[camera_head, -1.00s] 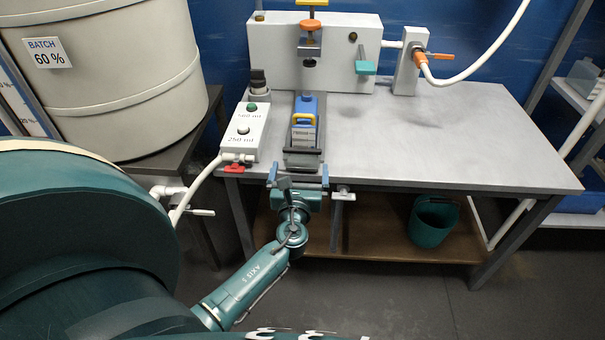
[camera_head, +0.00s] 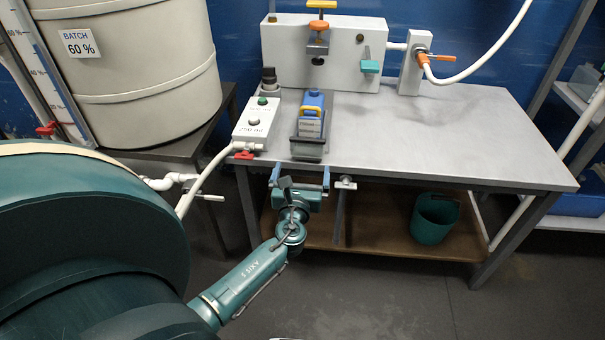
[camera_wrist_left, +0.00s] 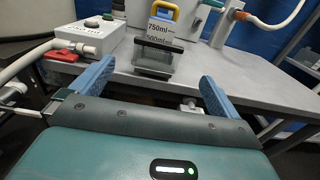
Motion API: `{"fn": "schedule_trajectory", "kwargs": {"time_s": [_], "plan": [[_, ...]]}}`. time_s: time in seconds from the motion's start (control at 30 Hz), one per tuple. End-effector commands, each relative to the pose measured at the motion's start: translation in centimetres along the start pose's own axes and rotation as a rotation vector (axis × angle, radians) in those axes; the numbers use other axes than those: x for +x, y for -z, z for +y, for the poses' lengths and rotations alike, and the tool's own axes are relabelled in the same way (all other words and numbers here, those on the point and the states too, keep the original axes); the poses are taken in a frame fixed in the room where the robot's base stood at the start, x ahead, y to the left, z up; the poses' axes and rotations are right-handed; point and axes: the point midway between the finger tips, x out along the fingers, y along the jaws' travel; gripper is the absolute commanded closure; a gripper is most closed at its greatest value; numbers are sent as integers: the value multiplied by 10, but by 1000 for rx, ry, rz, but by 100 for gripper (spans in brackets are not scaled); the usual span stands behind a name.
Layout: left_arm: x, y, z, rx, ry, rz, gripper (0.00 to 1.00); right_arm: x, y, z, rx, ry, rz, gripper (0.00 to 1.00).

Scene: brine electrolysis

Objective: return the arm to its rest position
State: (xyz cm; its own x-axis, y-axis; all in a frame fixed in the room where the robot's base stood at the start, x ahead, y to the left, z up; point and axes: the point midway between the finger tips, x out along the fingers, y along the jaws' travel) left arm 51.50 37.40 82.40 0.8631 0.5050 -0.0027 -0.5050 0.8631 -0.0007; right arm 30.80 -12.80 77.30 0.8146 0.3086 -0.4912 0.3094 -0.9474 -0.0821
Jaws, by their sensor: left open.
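My left gripper (camera_head: 299,178) hangs just in front of the table's front edge, its two blue fingers spread apart with nothing between them. The left wrist view shows the open fingers (camera_wrist_left: 153,88) too. A blue bottle with a yellow handle (camera_head: 312,112) stands on a dark grey holder (camera_head: 307,150) near the front edge, beyond my fingertips and apart from them. In the left wrist view the holder (camera_wrist_left: 155,58) lies ahead, between the fingers in the picture. My right gripper is not in view.
A white control box (camera_head: 256,122) with a red valve handle (camera_head: 243,155) stands left of the bottle. The grey table (camera_head: 430,135) is clear on the right. A large tank (camera_head: 140,85) stands at left. A green bucket (camera_head: 434,220) sits on the lower shelf.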

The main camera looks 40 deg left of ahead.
Motion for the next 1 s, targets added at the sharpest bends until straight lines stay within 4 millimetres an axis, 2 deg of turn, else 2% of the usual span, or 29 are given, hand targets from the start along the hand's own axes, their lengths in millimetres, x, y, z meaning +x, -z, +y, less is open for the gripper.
{"fn": "schedule_trajectory", "kwargs": {"time_s": [0.47,0.57,0.67,0.77,0.9,1.0], "plan": [[0,0,0,-1,0,0,0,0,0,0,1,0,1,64],[-6,4,-1,-64,8,25,0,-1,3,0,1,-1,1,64],[-27,16,-6,-278,27,111,0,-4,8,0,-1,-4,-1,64],[-64,34,-16,-649,30,266,0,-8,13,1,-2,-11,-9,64],[-134,55,-38,-1274,-58,545,0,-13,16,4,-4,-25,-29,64],[-187,58,-55,-1707,-201,744,0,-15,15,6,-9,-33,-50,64]]}}
